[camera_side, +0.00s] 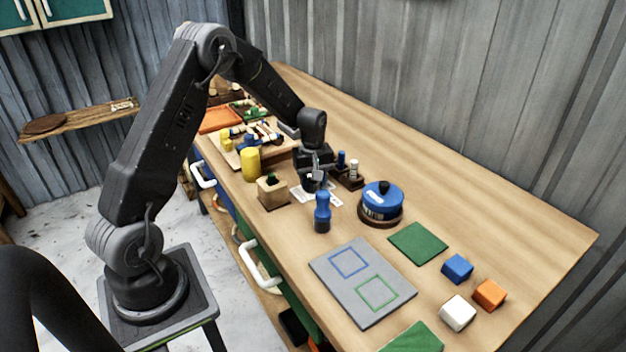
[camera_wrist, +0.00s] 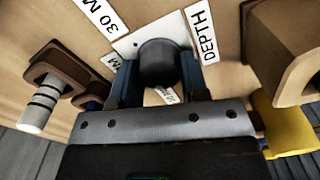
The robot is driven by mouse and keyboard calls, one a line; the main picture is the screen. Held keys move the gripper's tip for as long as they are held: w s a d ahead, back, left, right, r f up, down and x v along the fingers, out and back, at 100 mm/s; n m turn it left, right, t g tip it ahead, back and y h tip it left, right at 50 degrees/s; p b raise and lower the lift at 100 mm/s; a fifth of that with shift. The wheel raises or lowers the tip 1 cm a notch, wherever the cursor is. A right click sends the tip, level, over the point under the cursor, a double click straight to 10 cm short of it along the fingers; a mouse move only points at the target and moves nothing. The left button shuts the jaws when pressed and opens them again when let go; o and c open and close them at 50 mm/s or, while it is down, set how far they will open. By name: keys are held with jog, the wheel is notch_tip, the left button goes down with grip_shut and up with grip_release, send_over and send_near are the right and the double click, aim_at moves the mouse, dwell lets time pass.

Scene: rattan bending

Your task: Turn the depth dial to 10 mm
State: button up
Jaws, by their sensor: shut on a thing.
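The depth dial shows in the wrist view as a dark grey round knob (camera_wrist: 158,60) on a white plate (camera_wrist: 126,45). A "DEPTH" label (camera_wrist: 203,36) lies on its right and a "30 M..." label (camera_wrist: 104,17) at its upper left. Another label at left and one under the knob are partly hidden. My gripper (camera_wrist: 158,78) is shut on the knob, one finger on each side. In the side view my gripper (camera_side: 314,182) points down over the white labels (camera_side: 328,199) and hides most of the dial. I cannot read the dial's setting.
A wooden block (camera_side: 272,193) and yellow cylinder (camera_side: 250,164) stand left of my gripper. A blue-topped handle (camera_side: 322,212) stands in front, and a round blue pot (camera_side: 381,200) right. A small brown rack (camera_side: 349,180) stands close behind.

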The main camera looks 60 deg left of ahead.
jog(key=shift+n, duration=0.3)
jog(key=o, duration=0.9)
jog(key=shift+o, duration=0.2)
jog(key=shift+r, duration=0.1)
notch_tip(320, 180, up, 14)
dwell(0.3)
jog(key=s+d+r+m+t, duration=0.3)
jog(key=s+d+r+m, duration=0.55)
jog(key=d, duration=0.45)
jog(key=s+d+m+t, duration=0.1)
jog(key=s+d+m, duration=0.2)
jog(key=s, duration=0.4)
jog(key=s+d+m+t, duration=0.1)
jog(key=s+d+m, duration=0.2)
jog(key=s, duration=0.5)
jog(key=shift+d+m+t, duration=0.3)
jog(key=shift+d+m, duration=0.05)
jog(key=shift+d, duration=0.1)
